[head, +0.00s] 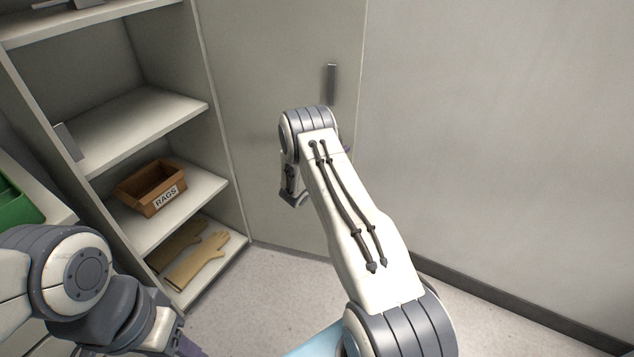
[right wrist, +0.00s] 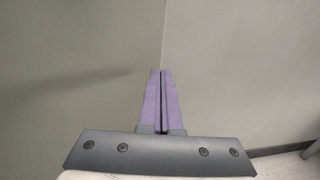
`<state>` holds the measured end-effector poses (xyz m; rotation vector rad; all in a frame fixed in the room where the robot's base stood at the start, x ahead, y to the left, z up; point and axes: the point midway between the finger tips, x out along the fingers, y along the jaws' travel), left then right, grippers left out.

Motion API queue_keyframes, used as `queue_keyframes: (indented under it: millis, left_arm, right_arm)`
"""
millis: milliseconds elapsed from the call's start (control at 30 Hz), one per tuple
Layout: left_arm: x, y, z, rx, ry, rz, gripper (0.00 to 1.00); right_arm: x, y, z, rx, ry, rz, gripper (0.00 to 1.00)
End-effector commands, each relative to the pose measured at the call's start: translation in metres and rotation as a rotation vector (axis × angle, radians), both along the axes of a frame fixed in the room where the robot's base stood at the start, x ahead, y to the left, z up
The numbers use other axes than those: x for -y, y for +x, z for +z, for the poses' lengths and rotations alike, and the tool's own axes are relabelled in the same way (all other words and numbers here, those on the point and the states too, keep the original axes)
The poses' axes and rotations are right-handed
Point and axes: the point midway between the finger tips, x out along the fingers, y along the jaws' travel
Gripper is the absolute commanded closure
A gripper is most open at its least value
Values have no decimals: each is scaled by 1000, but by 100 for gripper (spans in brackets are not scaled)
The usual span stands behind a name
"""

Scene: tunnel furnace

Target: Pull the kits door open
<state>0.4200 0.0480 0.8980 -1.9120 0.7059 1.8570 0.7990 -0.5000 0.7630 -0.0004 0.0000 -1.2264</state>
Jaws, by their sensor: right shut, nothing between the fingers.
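The kits door (head: 262,95) is a plain grey-beige panel to the right of the open shelves, with a dark vertical bar handle (head: 331,84) near its right edge. No label on it is readable. The handle does not show there. My left gripper (head: 184,343) is only partly in view at the bottom edge.
Open shelves at the left hold a brown RAGS box (head: 150,190) and tan gloves (head: 195,260) below it. A green bin (head: 15,205) is at the far left. A bare wall (head: 500,130) stands at the right. Some floor (head: 285,285) is clear.

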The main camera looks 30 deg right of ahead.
Motion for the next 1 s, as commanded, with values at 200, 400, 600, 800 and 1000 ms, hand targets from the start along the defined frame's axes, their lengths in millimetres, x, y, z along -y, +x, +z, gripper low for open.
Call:
queue_keyframes:
  millis: [200,400,600,800,1000]
  left_arm:
    - [0,0,1,0,0,0,50]
    - [0,0,7,0,0,0,50]
    - [0,0,11,0,0,0,50]
    - [0,0,9,0,0,0,50]
    - [0,0,9,0,0,0,50]
  right_arm:
    - [-1,0,0,0,0,0,100]
    - [-16,-5,2,-2,2,7,100]
    - [-55,-25,0,-4,1,16,100]
    - [-84,-58,0,-3,0,11,100]
    - [-104,-77,0,-1,1,8,100]
